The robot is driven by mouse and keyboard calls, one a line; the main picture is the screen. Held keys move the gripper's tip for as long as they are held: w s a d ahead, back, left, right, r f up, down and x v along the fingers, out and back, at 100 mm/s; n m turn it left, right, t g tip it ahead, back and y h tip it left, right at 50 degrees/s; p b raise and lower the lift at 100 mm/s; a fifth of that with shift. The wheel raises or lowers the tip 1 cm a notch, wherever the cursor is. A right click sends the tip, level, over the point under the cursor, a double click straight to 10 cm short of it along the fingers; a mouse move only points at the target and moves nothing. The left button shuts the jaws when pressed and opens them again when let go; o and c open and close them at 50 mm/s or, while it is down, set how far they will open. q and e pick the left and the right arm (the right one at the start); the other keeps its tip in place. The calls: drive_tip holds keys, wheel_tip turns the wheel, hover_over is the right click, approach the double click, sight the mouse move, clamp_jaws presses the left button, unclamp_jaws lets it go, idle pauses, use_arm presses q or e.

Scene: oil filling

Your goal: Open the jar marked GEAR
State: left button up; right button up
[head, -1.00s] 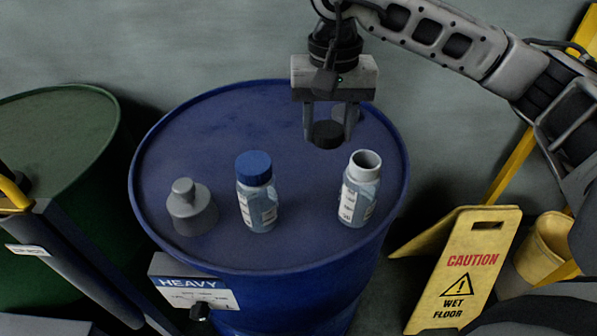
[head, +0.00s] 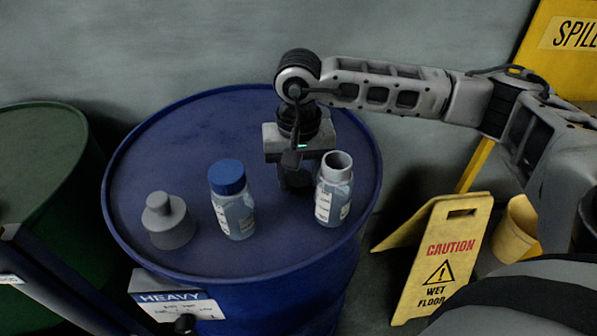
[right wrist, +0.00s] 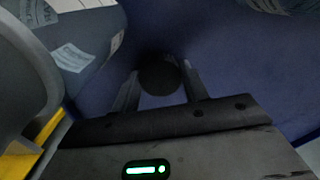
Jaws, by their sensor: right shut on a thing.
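Two jars with white labels stand upright on the blue drum. The right jar (head: 333,193) has no lid and its mouth is open. The other jar (head: 234,212) wears a blue cap (head: 227,176). I cannot read GEAR on either. My right gripper (head: 295,182) points down just behind and left of the open jar, low over the drum top. It is shut on a round black cap (right wrist: 159,75), seen between the fingers in the right wrist view; whether the cap touches the drum I cannot tell. The open jar shows close by in the right wrist view (right wrist: 85,45).
A green drum (head: 40,150) is farther left. A yellow wet floor sign (head: 445,255) stands right. The drum's back left is clear.

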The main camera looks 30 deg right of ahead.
drive_tip(key=shift+f, duration=0.2)
drive_tip(key=o, duration=0.9)
drive_tip(key=shift+r, duration=0.1)
drive_tip(key=shift+o, duration=0.9)
use_arm(q)
drive_tip(key=shift+w+r, duration=0.15)
drive_tip(key=shift+r, duration=0.15)
use_arm(e)
drive_tip(key=shift+r, duration=0.1)
